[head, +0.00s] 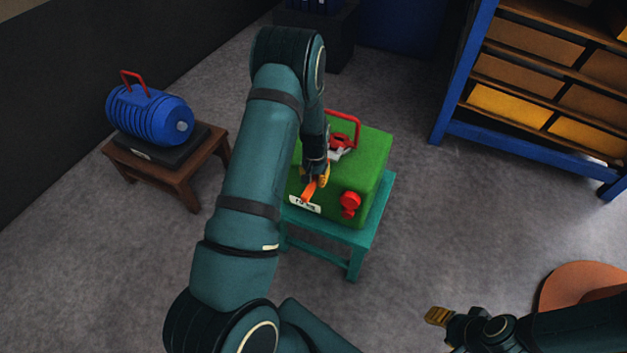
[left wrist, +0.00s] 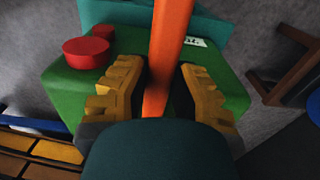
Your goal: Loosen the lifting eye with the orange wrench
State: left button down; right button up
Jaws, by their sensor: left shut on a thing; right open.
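The orange wrench (head: 309,192) is between the yellow fingers of my left gripper (head: 318,174), which is shut on it over the green casting (head: 371,165). In the left wrist view the wrench (left wrist: 170,45) runs up between the two fingers (left wrist: 159,95). The red lifting eye (head: 358,126) stands as a loop on top of the casting, beyond the gripper; my arm hides part of that area. The wrench's working end cannot be made out clearly. My right gripper (head: 438,316) is open and empty at the lower right, away from the casting.
The casting rests on a teal stand (head: 372,222), with a red knob (head: 350,203) and a white label (head: 305,204) on it. A blue ribbed motor (head: 147,114) sits on a brown stool (head: 190,168). A blue shelf (head: 443,100) stands at right. Grey floor lies clear between.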

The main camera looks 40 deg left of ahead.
pick_arm(q)
jog(key=shift+d, duration=0.1)
jog(key=shift+w+d+n, duration=0.3)
jog(key=shift+d+n, duration=0.3)
jog(key=shift+d, duration=0.25)
jog(key=shift+d, duration=0.1)
jog(key=shift+w+d+n+p, duration=0.4)
jog(key=shift+d+n, duration=0.2)
jog(key=shift+d, duration=0.25)
jog(key=shift+d, duration=0.1)
jog(key=shift+w+d+n, duration=0.45)
jog(key=shift+d+n, duration=0.15)
jog(key=shift+d, duration=0.15)
jog(key=shift+w+d, duration=0.1)
jog(key=shift+d, duration=0.05)
